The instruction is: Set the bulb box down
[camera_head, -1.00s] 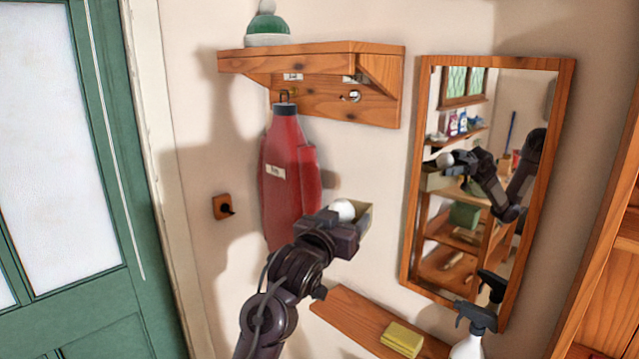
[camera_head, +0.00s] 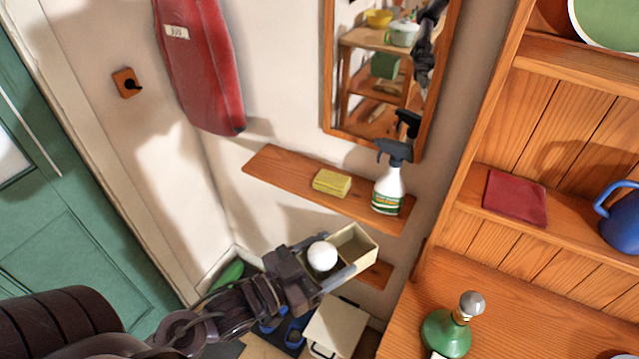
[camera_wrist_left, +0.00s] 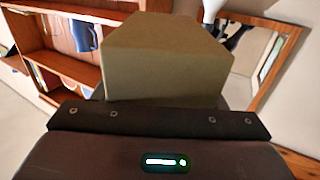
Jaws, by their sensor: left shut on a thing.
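The bulb box (camera_head: 357,246) is a small cream open-topped box, and a round white bulb (camera_head: 322,256) shows at its near end. My left gripper (camera_head: 332,272) is shut on the box and holds it in the air, in front of and below the wall shelf in the head view. In the left wrist view the box (camera_wrist_left: 168,58) fills the middle, just beyond the gripper's dark body, which hides the fingers. My right gripper is not seen directly.
The wooden wall shelf (camera_head: 275,172) holds a yellow sponge (camera_head: 332,182) and a spray bottle (camera_head: 389,185). A dresser at right carries a red cloth (camera_head: 515,197), a blue jug (camera_head: 622,220) and a green bottle (camera_head: 447,330). A pale case (camera_head: 335,328) lies below the gripper.

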